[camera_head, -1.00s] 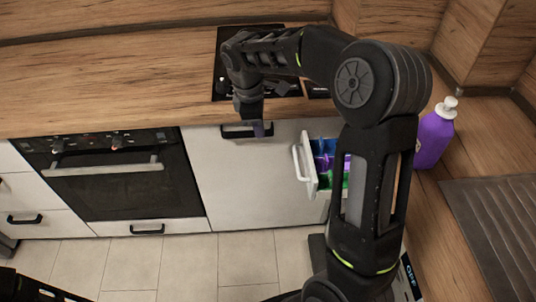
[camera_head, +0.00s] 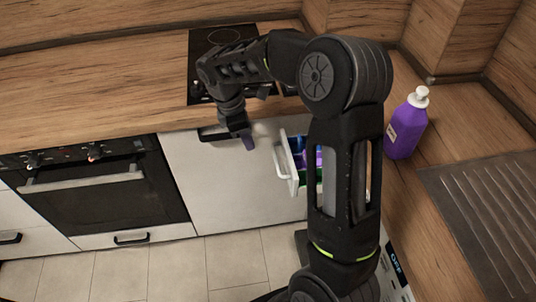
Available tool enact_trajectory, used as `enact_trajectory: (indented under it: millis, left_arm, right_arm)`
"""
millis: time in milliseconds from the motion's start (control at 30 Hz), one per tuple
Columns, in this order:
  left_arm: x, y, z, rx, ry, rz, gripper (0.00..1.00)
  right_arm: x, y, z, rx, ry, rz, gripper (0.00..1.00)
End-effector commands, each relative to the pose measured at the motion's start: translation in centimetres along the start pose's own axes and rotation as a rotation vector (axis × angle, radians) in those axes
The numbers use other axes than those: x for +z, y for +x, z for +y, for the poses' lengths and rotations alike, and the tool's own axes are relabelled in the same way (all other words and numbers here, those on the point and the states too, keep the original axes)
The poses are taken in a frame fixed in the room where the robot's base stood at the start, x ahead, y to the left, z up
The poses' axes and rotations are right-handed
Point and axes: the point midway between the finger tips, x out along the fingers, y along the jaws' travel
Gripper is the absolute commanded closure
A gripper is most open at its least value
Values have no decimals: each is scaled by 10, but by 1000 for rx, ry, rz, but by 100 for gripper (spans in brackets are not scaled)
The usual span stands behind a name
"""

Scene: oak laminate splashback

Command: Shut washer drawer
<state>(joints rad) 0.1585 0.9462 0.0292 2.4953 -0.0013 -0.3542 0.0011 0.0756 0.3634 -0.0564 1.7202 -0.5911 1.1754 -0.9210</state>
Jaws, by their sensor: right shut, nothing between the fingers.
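The washer drawer (camera_head: 284,164) stands pulled out, its white front facing left and its blue, purple and green compartments partly showing. My right arm crosses in front of it and hides the rest of the drawer and most of the washer. My right gripper (camera_head: 248,142) is shut and empty, pointing down in front of the white cabinet door. It is just left of the drawer front and looks apart from it. My left gripper is out of view.
A purple bottle (camera_head: 406,124) with a white cap stands on the right counter beside a ridged drainer (camera_head: 490,215). A black hob (camera_head: 212,50) lies behind my right arm. An oven (camera_head: 105,190) is at left. The tiled floor in front is clear.

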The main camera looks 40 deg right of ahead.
Motion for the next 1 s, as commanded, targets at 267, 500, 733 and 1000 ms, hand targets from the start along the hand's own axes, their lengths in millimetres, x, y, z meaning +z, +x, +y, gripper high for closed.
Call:
enact_trajectory:
  millis: [267,500,733,1000]
  left_arm:
    - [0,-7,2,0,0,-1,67]
    - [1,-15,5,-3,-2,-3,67]
    - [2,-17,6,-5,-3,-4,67]
    - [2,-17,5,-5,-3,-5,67]
  right_arm:
    - [0,56,-1,-5,-1,-2,100]
    - [25,78,0,-1,2,0,100]
    - [36,85,0,0,1,0,100]
    - [36,85,0,0,1,0,100]
